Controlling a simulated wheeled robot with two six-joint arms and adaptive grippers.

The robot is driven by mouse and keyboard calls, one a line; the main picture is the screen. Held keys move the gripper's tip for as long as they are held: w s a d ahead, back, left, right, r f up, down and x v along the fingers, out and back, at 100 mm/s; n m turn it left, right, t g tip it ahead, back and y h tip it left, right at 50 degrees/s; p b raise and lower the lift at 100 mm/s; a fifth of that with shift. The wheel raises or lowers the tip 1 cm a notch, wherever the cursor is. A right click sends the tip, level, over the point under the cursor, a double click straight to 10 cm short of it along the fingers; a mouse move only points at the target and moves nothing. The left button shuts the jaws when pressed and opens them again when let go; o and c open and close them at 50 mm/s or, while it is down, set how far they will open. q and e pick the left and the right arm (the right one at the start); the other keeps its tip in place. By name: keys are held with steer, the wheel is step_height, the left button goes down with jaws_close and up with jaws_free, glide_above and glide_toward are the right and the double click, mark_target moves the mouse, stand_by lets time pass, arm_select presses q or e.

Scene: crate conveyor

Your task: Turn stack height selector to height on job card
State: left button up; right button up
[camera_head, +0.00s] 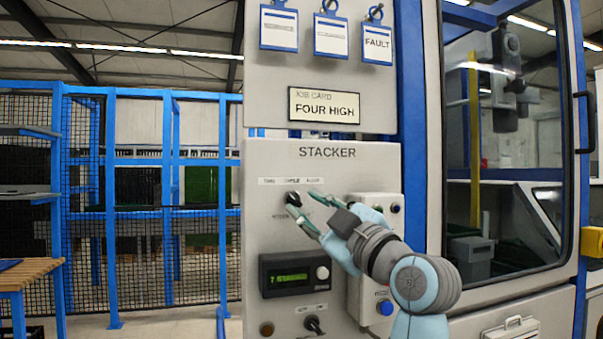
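The job card (324,106) on the upper panel reads "FOUR HIGH". Below it, the grey STACKER panel (262,229) carries a small dark selector knob (293,197) under a row of small labels (290,181) too small to read surely.
A display unit (283,276) with green text and a round knob sits below, with another dark knob (313,325) under it. A light box with a blue button (385,308) is behind my arm. Blue-framed tags (331,35) hang above. A glazed door (505,150) stands right.

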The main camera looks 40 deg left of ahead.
mark_target(297, 201)
arm_select(q)
steer(key=x, duration=0.3)
steer(key=shift+w+a+f, duration=0.25)
steer(key=shift+a+f, duration=0.05)
steer(key=shift+r, duration=0.1)
steer(key=shift+d, duration=0.1)
jaws_close()
